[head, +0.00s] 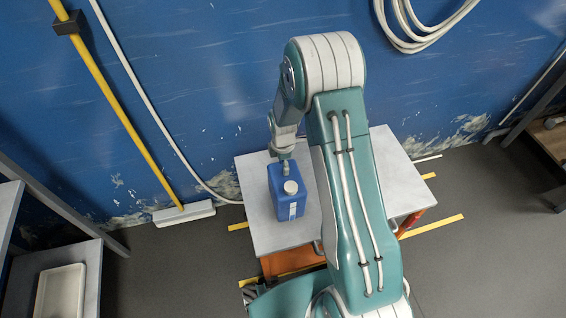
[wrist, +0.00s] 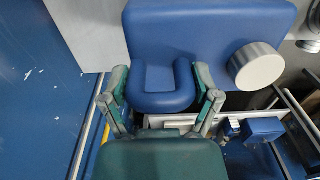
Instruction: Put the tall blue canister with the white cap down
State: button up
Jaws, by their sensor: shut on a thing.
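The tall blue canister (head: 284,200) with its white cap (head: 291,187) is upright over the left part of a light grey tabletop (head: 255,218) in the head view. I cannot tell whether its base touches the top. My gripper (head: 284,155) is at the canister's upper back side, by the wall. In the wrist view my gripper's fingers (wrist: 161,92) are on either side of the canister's looped handle and shut on it. The blue canister body (wrist: 205,28) and white cap (wrist: 256,66) fill the upper part there. The canister's underside is hidden.
A blue wall (head: 190,90) stands close behind the table. A yellow-handled broom (head: 115,100) leans on it at left. A pale tray (head: 60,292) sits on a shelf at lower left. My arm covers the table's middle; bare tabletop shows left and right.

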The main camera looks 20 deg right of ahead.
jog(key=o, duration=1.1)
jog(key=shift+o, duration=0.2)
notch_tip(320, 180, up, 12)
jog(key=shift+r, duration=0.2)
jog(key=s+r+m+t, duration=0.2)
jog(key=s+r+m, duration=0.4)
jog(key=s+r, duration=0.3)
jog(key=s+r+m+t, duration=0.2)
jog(key=s+r+m, duration=0.5)
jog(key=r, duration=0.5)
jog(key=s+r+m+t, duration=0.1)
jog(key=s+m, duration=0.4)
jog(key=s, duration=0.4)
jog(key=shift+s+a+r+t, duration=0.2)
jog(key=shift+r+t, duration=0.1)
jog(key=shift+r, duration=0.1)
